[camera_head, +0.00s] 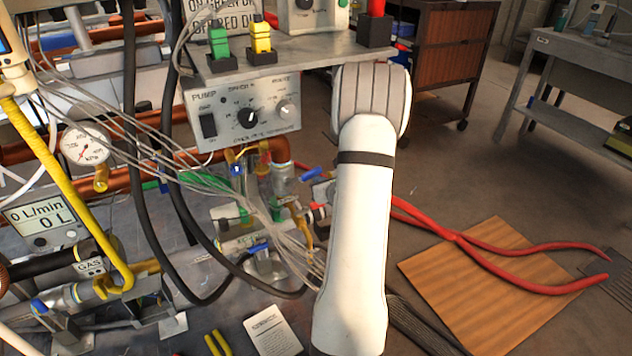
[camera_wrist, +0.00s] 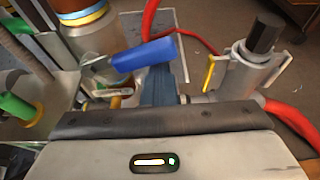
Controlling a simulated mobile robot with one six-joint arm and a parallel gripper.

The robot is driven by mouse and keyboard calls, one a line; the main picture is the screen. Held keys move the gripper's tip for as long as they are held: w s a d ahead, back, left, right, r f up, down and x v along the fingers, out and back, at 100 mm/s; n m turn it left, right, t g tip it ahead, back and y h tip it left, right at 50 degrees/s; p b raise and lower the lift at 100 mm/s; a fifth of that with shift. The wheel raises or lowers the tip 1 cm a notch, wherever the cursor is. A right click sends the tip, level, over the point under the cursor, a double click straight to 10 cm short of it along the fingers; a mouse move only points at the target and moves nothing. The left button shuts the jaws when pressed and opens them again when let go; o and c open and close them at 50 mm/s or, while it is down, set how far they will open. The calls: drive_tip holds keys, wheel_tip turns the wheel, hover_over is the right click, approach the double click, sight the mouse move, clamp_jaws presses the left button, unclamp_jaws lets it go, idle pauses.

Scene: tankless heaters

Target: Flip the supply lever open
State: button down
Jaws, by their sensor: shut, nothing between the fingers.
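A blue lever handle (camera_wrist: 145,54) on a metal stem shows in the wrist view, just beyond my gripper and pointing right. A blue handle (camera_head: 311,174) also shows in the head view, left of my white arm. The frames do not label which lever is the supply lever. My gripper (camera_wrist: 159,86) is shut and empty, its narrow fingers close below the blue handle in the wrist view. I cannot tell whether they touch it.
A pump control box (camera_head: 243,112) hangs above the pipes. Loose grey wires and black hoses cross the left side. In the wrist view a green handle (camera_wrist: 17,106) is at left and a yellow lever (camera_wrist: 210,73) at right. Red hoses (camera_head: 520,286) lie over a brown board (camera_head: 455,290).

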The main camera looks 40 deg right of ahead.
sight(315, 171)
drive_tip(key=shift+w+a+r+b, duration=0.1)
drive_tip(key=shift+a+r, duration=0.15)
drive_tip(key=shift+r, duration=0.4)
drive_tip(key=shift+w+a+r+b, duration=0.15)
drive_tip(key=shift+a+r, duration=0.1)
drive_tip(key=shift+r, duration=0.45)
drive_tip(key=shift+w+a+r+b, duration=0.1)
drive_tip(key=shift+a+r, duration=0.15)
drive_tip(key=shift+r, duration=0.4)
drive_tip(key=w+a+r+n+h+b, duration=0.1)
drive_tip(key=a+r+n+b, duration=0.2)
drive_tip(key=b, duration=0.7)
drive_tip(key=shift+a+h+b, duration=0.3)
drive_tip(key=shift+a+h, duration=0.1)
drive_tip(key=shift+a, duration=0.7)
drive_tip(key=shift+a+r, duration=0.15)
drive_tip(key=shift+r, duration=0.05)
drive_tip(key=s+a, duration=0.4)
drive_tip(key=s, duration=0.4)
drive_tip(key=shift+s+a, duration=0.35)
